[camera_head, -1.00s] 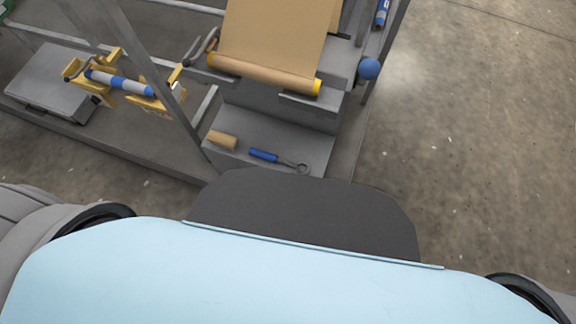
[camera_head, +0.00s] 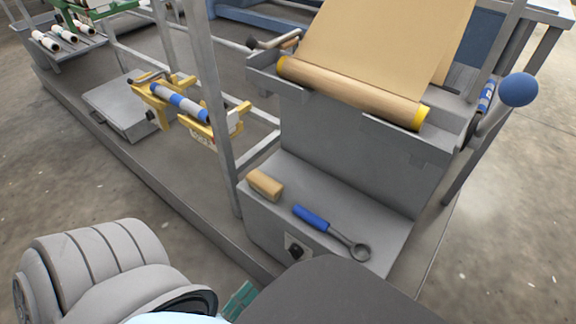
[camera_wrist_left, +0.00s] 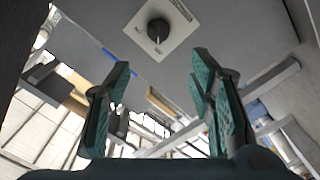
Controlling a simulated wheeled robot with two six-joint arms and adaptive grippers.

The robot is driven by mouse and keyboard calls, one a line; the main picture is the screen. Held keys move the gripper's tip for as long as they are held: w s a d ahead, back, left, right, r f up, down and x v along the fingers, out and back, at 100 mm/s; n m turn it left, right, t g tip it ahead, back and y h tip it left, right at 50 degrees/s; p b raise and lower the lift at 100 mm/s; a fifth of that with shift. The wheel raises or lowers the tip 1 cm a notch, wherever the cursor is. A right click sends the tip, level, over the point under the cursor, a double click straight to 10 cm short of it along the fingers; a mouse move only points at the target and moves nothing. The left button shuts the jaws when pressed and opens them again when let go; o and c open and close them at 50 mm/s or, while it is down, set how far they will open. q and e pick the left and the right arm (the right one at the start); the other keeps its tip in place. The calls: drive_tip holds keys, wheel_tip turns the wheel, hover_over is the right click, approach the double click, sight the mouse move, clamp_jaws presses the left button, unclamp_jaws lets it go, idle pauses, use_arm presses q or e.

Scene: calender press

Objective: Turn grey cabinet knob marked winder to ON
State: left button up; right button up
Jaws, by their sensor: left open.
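The black winder knob (camera_head: 294,251) sits on a pale square plate on the front of the grey cabinet (camera_head: 262,222). In the left wrist view the dark round knob (camera_wrist_left: 158,30) is near the top, on its pale plate with small markings too small to read. My left gripper (camera_wrist_left: 160,68) is open and empty, its teal fingers spread below the knob in that view and apart from it. In the head view only a teal bit of the left gripper (camera_head: 240,301) shows, low and left of the knob. My right gripper is not in view.
A wooden block (camera_head: 265,184) and a blue-handled wrench (camera_head: 330,230) lie on the cabinet top. A brown roll (camera_head: 350,92) and a blue ball-ended lever (camera_head: 519,90) are above. A grey upright post (camera_head: 218,110) stands at left. Floor is clear at right.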

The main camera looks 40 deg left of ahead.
sight(290, 253)
use_arm(q)
drive_tip(key=w, duration=0.6)
drive_tip(key=w+b, duration=0.1)
drive_tip(key=w, duration=0.6)
drive_tip(key=shift+w+a+r, duration=0.15)
drive_tip(key=shift+w, duration=0.35)
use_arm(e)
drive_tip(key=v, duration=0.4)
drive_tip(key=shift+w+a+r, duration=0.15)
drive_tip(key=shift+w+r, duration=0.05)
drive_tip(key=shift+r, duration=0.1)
use_arm(q)
drive_tip(key=shift+c, duration=0.6)
drive_tip(key=c, duration=0.9)
